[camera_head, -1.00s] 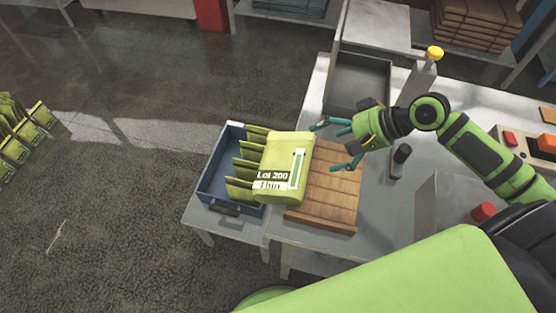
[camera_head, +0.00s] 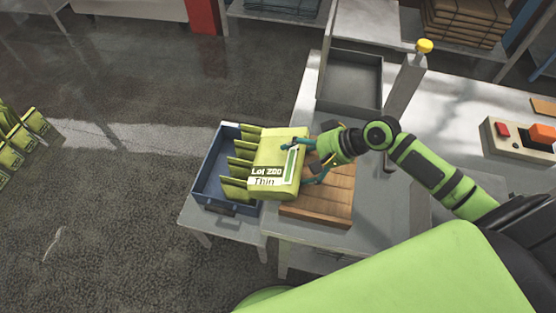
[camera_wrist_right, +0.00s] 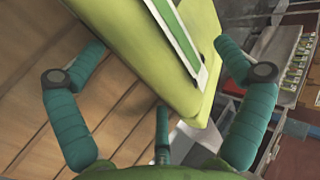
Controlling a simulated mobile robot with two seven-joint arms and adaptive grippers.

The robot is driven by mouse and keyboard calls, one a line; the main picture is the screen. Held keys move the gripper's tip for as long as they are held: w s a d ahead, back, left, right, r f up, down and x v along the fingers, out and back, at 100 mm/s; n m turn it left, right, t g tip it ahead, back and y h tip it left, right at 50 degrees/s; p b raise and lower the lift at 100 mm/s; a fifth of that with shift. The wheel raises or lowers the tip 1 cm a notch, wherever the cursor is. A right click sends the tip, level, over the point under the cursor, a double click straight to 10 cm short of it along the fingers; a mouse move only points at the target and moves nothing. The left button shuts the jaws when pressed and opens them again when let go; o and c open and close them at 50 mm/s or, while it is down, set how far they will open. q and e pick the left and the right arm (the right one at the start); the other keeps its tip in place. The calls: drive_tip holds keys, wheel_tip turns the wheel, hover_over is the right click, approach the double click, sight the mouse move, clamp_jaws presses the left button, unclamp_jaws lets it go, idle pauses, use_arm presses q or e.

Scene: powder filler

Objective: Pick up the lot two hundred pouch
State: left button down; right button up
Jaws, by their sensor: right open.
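The lot 200 pouch (camera_head: 270,155) is yellow-green with a dark and white label and a pale strip window. It rests on the slatted wooden board (camera_head: 330,210), its left side reaching the blue bin's edge. My right gripper (camera_head: 298,164) is open at the pouch's right side, its fingers spread along that end. In the right wrist view the pouch (camera_wrist_right: 180,85) lies between the open fingers of my right gripper (camera_wrist_right: 158,48), with the wooden board (camera_wrist_right: 35,100) behind. I cannot tell whether any finger touches it. My left gripper is not in view.
A blue bin (camera_head: 204,180) with several green pouches stands left of the board. A grey tray (camera_head: 349,108) sits behind, beside a post with a yellow knob (camera_head: 424,46). A control box (camera_head: 515,140) with red and orange buttons stands at the right.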

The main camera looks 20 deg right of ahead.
drive_tip(key=c, duration=0.4)
drive_tip(key=shift+s, duration=0.1)
drive_tip(key=c, duration=0.9)
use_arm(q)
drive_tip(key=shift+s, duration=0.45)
